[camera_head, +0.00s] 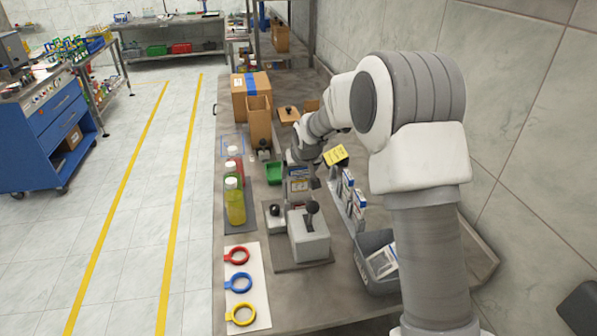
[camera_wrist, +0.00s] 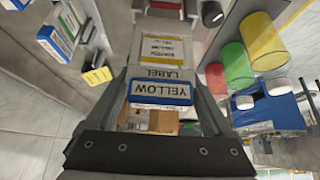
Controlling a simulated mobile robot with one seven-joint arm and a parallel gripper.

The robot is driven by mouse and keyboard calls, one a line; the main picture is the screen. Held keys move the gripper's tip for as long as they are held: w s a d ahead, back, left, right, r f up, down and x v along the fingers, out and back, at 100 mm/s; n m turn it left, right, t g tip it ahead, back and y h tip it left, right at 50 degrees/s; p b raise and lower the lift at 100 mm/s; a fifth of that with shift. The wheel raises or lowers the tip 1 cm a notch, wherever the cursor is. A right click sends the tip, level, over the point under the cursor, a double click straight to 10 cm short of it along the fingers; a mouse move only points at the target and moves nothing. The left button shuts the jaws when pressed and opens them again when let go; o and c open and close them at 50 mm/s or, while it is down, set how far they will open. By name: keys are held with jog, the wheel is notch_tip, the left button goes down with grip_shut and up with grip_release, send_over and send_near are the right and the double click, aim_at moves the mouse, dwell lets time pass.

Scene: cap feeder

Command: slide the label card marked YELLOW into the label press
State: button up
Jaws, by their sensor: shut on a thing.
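The label card marked YELLOW (camera_wrist: 158,91) is between my gripper's fingers (camera_wrist: 165,108). The press's slot cannot be made out.
A rack (camera_head: 339,196) with white-and-blue cards stands right of the card. Red, green and yellow bottles (camera_head: 235,207) stand at left. A black-knobbed grey device (camera_head: 275,217) adjoins the press. A green tray (camera_head: 273,173) lies behind, and a grey bin (camera_head: 376,281) is at front right.

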jog(key=shift+f, duration=0.55)
jog(key=shift+b, duration=0.3)
jog(key=shift+f+b, duration=0.95)
jog(key=shift+f, duration=0.15)
jog(key=shift+r, duration=0.1)
jog(key=o, duration=1.1)
jog(key=shift+c, duration=0.3)
jog(key=shift+r, duration=0.1)
notch_tip(320, 180, up, 11)
jog(key=p, duration=0.6)
